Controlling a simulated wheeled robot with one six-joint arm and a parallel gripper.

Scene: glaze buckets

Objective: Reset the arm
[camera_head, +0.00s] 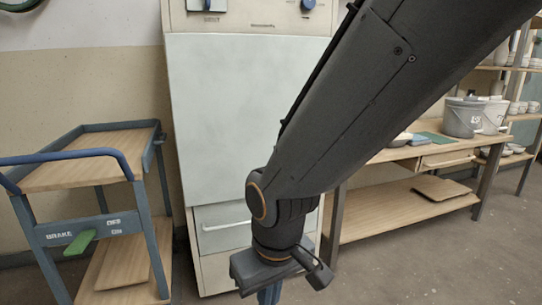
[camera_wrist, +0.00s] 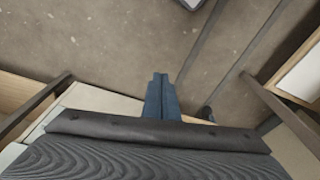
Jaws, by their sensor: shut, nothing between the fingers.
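My gripper (camera_head: 269,296) hangs downward at the end of my dark arm in the head view, low in the picture and in front of the cream cabinet (camera_head: 243,120). Its blue fingers are cut off by the bottom edge there. In the wrist view my gripper (camera_wrist: 160,78) shows its two blue fingers together, with nothing between them. The fingers point toward bare floor and touch nothing that I can see.
A blue-framed trolley (camera_head: 85,172) with a green brake pedal (camera_head: 80,243) stands at the left. The floor (camera_head: 440,265) at the lower right is clear.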

